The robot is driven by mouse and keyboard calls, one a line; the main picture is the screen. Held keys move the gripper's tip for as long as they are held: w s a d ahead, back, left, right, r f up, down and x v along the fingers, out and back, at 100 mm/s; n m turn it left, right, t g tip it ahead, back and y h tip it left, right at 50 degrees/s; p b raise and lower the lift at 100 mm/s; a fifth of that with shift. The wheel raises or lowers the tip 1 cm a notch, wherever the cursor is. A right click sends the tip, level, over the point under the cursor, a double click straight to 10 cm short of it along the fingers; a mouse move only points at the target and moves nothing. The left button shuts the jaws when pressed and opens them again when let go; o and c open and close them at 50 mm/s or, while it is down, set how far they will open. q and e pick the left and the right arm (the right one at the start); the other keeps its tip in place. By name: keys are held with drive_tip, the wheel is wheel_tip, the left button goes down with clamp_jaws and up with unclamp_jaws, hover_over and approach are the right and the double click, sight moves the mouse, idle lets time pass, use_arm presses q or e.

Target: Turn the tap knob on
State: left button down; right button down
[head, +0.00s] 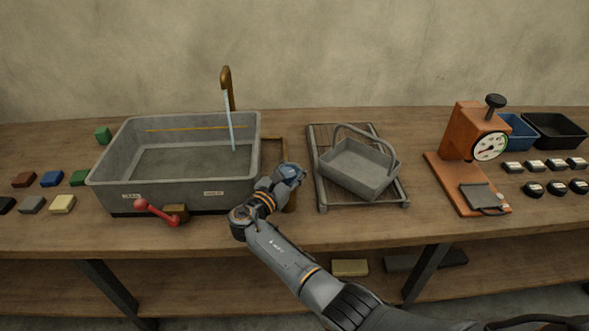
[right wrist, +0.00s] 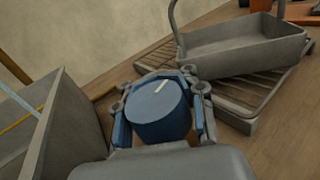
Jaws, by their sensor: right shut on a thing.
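The tap knob (right wrist: 158,106) is a blue round cap with a white line on top, which points to the upper right in the right wrist view. My right gripper (head: 290,172) is shut around its sides, with a finger on either side. In the head view the gripper largely hides the knob, above a brown post (head: 291,202) at the sink's right. The brass tap spout (head: 227,78) stands behind the grey sink (head: 105,180). A thin pale blue stream (head: 230,128) runs from the spout into the sink. My left gripper is not in view.
A red-handled lever (head: 158,213) sits at the sink's front. A grey basket (head: 358,170) rests on a rack (head: 322,190) right of my gripper. An orange dial scale (head: 470,135) stands farther right. Small coloured blocks lie left of the sink.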

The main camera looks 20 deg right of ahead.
sight(287, 177)
drive_tip(key=shift+s+a+f, duration=0.1)
drive_tip(key=shift+f, duration=0.15)
drive_tip(key=c, duration=1.2)
unclamp_jaws()
drive_tip(key=shift+o, duration=0.5)
drive_tip(key=shift+r, duration=0.2)
drive_tip(key=v, duration=0.7)
drive_tip(key=shift+a, duration=0.25)
